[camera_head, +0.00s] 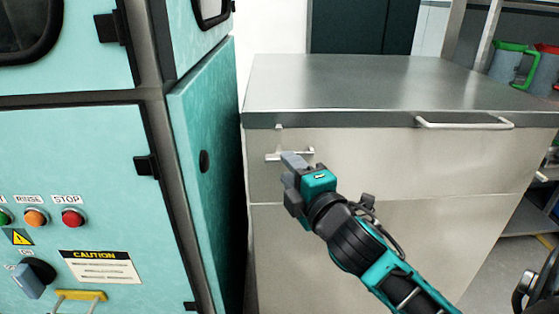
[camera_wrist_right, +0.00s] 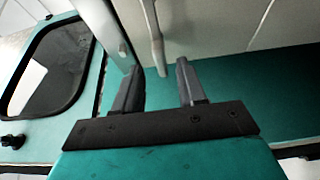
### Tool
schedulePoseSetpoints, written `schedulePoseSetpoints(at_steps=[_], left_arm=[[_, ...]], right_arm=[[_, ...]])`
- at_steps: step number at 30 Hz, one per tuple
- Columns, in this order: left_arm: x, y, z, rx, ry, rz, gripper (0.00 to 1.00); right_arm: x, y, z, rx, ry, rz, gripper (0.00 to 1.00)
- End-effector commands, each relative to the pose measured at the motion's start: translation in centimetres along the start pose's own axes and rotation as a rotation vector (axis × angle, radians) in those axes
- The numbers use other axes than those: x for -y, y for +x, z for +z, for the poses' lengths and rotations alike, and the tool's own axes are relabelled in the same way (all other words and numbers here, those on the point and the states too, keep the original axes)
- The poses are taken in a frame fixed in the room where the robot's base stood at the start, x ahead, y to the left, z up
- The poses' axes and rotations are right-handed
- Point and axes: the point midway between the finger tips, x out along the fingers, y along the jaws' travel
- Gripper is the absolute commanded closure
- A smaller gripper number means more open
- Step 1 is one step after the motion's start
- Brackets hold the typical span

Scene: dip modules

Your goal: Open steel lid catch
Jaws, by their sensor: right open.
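The steel lid catch (camera_head: 275,157) is a small T-shaped metal piece on the front of a steel chest (camera_head: 350,235), just below the left part of its lid (camera_head: 350,85). The lid lies flat and looks closed. My right gripper (camera_head: 289,166) is at the catch and hides part of it. In the right wrist view, my right gripper (camera_wrist_right: 157,82) has its fingers apart with nothing between the tips. A pale metal bar (camera_wrist_right: 156,45), apparently part of the catch, ends just beyond the gap. Contact cannot be told. My left gripper is not in view.
A teal machine (camera_head: 205,170) with buttons and a caution label stands close on the left, with a narrow dark gap beside the chest. A lid handle (camera_head: 465,125) juts out at the right. A shelf with jugs (camera_head: 510,62) stands at the back right.

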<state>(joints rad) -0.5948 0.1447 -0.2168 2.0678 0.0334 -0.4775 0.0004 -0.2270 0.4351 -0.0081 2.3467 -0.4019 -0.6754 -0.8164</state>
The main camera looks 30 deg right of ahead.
Motion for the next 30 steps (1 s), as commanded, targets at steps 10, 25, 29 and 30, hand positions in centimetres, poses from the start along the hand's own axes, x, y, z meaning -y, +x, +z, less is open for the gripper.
schedulePoseSetpoints(at_steps=[10, 25, 29, 30], left_arm=[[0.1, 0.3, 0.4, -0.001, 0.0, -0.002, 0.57], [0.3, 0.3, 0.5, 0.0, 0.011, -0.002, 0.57], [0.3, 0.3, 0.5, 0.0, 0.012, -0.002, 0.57], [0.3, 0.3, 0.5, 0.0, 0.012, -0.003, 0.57]], right_arm=[[0.1, 4.5, 0.0, 0.0, 0.001, 0.001, 0.6], [0.0, 5.3, 0.0, -0.001, 0.001, -0.001, 0.64], [0.0, 5.3, 0.0, -0.001, 0.001, -0.001, 0.77], [0.0, 5.3, 0.0, -0.001, 0.001, -0.001, 0.81]])
